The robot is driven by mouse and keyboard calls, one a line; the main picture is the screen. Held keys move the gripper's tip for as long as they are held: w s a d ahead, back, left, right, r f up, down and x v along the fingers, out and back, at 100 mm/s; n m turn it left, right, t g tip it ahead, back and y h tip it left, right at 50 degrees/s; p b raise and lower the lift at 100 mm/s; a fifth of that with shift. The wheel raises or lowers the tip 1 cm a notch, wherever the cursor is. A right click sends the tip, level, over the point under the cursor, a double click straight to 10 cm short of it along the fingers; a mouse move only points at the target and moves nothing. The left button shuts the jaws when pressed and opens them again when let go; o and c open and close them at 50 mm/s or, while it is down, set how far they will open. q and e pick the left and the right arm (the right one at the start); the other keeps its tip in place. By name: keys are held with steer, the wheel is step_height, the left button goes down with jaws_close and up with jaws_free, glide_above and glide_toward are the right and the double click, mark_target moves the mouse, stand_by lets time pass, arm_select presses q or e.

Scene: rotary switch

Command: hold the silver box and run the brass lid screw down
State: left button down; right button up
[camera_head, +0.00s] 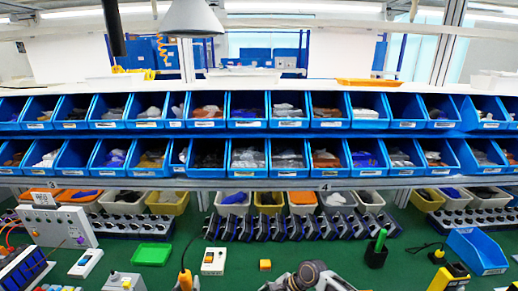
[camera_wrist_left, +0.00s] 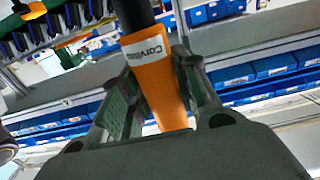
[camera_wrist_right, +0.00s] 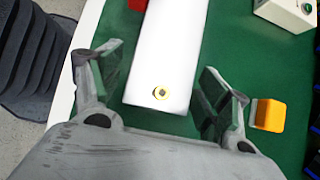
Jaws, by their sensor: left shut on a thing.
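The silver box (camera_wrist_right: 172,45) shows in the right wrist view as a long pale block on the green table. The brass lid screw (camera_wrist_right: 161,92) sits near its lower end. My right gripper (camera_wrist_right: 158,65) has its fingers wide apart, one on each side of that end; I cannot tell whether they touch the box. My left gripper (camera_wrist_left: 150,75) is shut on an orange tool (camera_wrist_left: 160,95) with a black section above the orange part. An orange tool (camera_head: 185,280) also shows at the bottom of the head view. The silver box cannot be made out in the head view.
An orange block (camera_head: 265,265) and a white button box (camera_head: 213,262) stand near the front. A green tray (camera_head: 151,254) lies further left. A black cup (camera_head: 376,252) with a green-handled item is at right. Rows of blue bins (camera_head: 208,124) fill the back.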

steer(key=shift+d+r, duration=0.1)
stand_by(0.3)
steer(key=v, duration=1.1)
steer(key=shift+d+r, duration=0.25)
stand_by(0.3)
